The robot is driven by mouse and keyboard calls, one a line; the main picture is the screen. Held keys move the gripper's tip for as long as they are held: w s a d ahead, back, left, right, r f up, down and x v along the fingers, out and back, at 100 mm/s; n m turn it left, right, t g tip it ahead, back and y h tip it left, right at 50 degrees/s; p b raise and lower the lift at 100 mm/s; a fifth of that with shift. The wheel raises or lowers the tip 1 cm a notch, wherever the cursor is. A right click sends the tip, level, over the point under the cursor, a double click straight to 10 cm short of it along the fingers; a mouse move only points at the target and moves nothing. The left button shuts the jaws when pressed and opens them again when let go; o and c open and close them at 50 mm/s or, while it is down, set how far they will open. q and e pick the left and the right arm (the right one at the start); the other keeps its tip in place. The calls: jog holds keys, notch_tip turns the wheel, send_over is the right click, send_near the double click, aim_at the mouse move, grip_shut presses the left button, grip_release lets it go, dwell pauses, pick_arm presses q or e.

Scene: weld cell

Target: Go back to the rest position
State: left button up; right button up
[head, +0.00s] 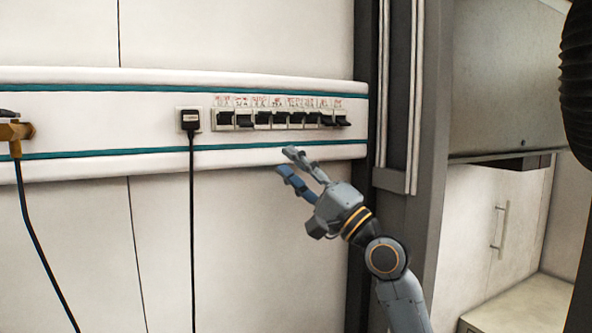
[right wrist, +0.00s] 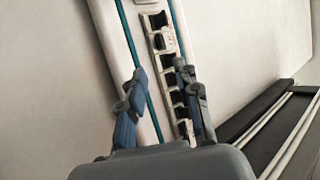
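My right gripper (head: 285,162) is raised in front of the wall, just below a row of black switches (head: 281,119) on a white rail with teal stripes (head: 90,86). Its fingers are apart, and nothing shows between them. In the right wrist view, the fingers of the right gripper (right wrist: 163,95) are spread, with the switch row (right wrist: 165,70) behind them. The fingers look apart from the switches, though the exact gap is hard to tell. My left gripper is not in the head view.
A black plug (head: 189,119) with a hanging cord sits left of the switches. A yellow connector (head: 15,131) with a dark cable is at the far left. A dark metal post (head: 430,130) stands right of the rail. A cabinet with a handle (head: 500,230) is beyond it.

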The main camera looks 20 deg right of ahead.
jog(key=shift+s+d+f, duration=0.15)
jog(key=shift+s+f, duration=0.05)
jog(key=shift+s, duration=0.1)
